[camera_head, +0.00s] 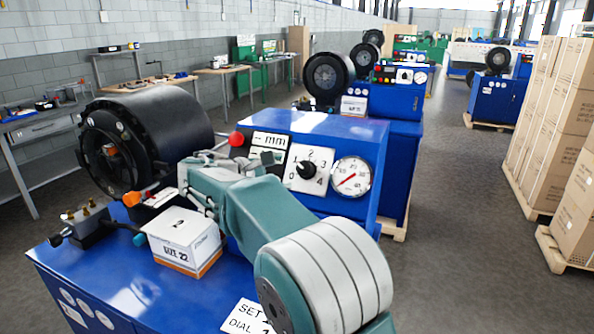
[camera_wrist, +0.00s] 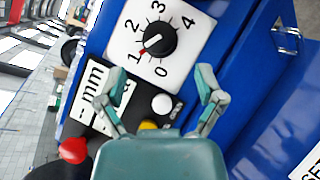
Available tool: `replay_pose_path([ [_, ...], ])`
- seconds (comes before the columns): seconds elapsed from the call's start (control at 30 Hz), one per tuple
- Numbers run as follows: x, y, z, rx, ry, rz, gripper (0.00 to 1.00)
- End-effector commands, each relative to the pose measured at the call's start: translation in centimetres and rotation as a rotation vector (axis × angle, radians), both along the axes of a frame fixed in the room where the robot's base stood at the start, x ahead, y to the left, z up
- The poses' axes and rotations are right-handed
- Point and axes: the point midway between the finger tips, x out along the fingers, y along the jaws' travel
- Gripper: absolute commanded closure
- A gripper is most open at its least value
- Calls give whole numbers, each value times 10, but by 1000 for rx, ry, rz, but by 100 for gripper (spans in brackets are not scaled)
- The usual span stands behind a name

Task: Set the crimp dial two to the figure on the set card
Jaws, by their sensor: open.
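The crimp dial is a white plate (camera_head: 323,158) marked 0 to 4 with a black knob (camera_head: 306,170) on the blue panel. In the wrist view, the knob (camera_wrist: 158,40) has a red pointer mark that points at the 1. My gripper (camera_wrist: 156,86) is open and empty, its two fingers spread below the dial and apart from the knob. In the head view, my gripper (camera_head: 212,163) is left of the dial. The set card (camera_head: 240,315) lies on the blue top at the bottom; my arm partly covers its figure. A corner of it shows in the wrist view (camera_wrist: 306,166).
A red-and-white gauge (camera_head: 351,177) is right of the dial. A red button (camera_head: 237,139) and mm display (camera_head: 270,141) are left of it. A white box (camera_head: 183,238) and black crimping head (camera_head: 150,130) stand left. More blue machines stand behind; stacked cartons (camera_head: 560,110) are at right.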

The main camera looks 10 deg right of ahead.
Motion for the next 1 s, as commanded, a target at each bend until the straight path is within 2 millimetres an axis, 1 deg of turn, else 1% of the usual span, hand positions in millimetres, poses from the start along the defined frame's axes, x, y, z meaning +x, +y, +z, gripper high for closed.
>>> replay_pose_path([
  [0.03, -5, 11, 2, 1, 0, 5, 13],
  [0.1, -10, 23, 5, 1, 0, 5, 13],
  [0.23, -18, 39, 9, 1, 0, 3, 13],
  [0.4, -22, 47, 11, 2, 2, 1, 13],
  [0.67, -23, 47, 11, 1, 1, 0, 13],
  [0.77, -26, 42, 12, 18, 0, -4, 13],
  [0.83, -32, 32, 13, 56, 0, -12, 13],
  [1.0, -62, -3, 10, 216, -4, -48, 13],
])
